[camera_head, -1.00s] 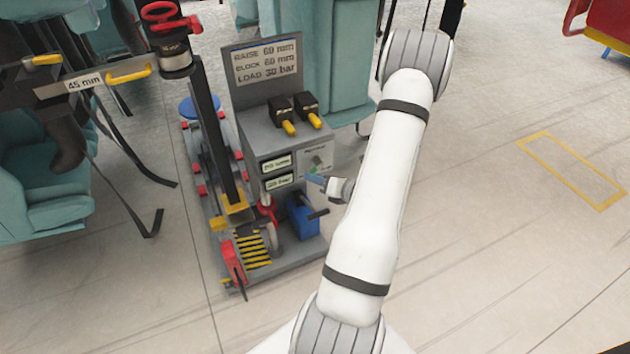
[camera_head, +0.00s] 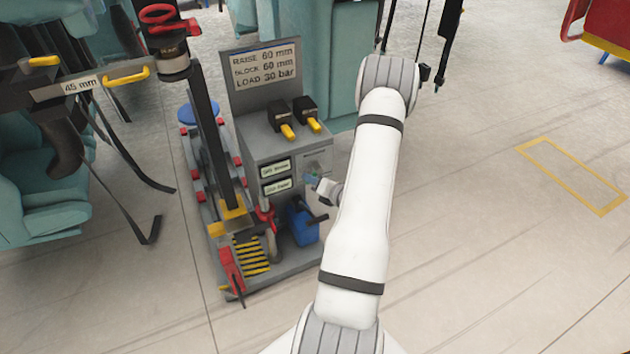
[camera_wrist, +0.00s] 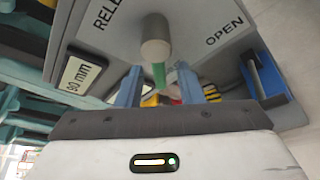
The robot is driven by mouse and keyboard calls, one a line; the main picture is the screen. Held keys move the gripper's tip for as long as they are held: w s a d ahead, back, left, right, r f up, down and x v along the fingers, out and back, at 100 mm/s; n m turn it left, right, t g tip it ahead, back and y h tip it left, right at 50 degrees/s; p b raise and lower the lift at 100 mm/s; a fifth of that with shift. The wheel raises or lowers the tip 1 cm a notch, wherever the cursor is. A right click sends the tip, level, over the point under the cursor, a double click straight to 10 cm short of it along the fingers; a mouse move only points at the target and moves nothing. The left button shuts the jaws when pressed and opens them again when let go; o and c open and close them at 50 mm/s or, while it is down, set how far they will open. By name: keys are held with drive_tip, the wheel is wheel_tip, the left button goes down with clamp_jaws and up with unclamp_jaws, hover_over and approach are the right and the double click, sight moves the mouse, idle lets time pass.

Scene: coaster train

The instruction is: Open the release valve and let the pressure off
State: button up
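The release valve (camera_wrist: 155,42) shows in the wrist view as a grey round knob with a green strip, on a grey panel (camera_wrist: 195,25) lettered "RELE…" and "OPEN". My gripper (camera_wrist: 160,86) has its two blue fingers spread apart, just below the knob in the picture. The green strip shows between the fingers; I cannot tell whether they touch it. In the head view my gripper (camera_head: 313,181) is at the right side of the grey console (camera_head: 262,143), by its pale valve plate (camera_head: 318,160), which it partly hides.
A sign (camera_head: 264,65) reads raise 60 mm, block 60 mm, load 30 bar. Two black-and-yellow levers (camera_head: 286,131) top the console.

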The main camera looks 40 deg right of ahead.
clamp_jaws()
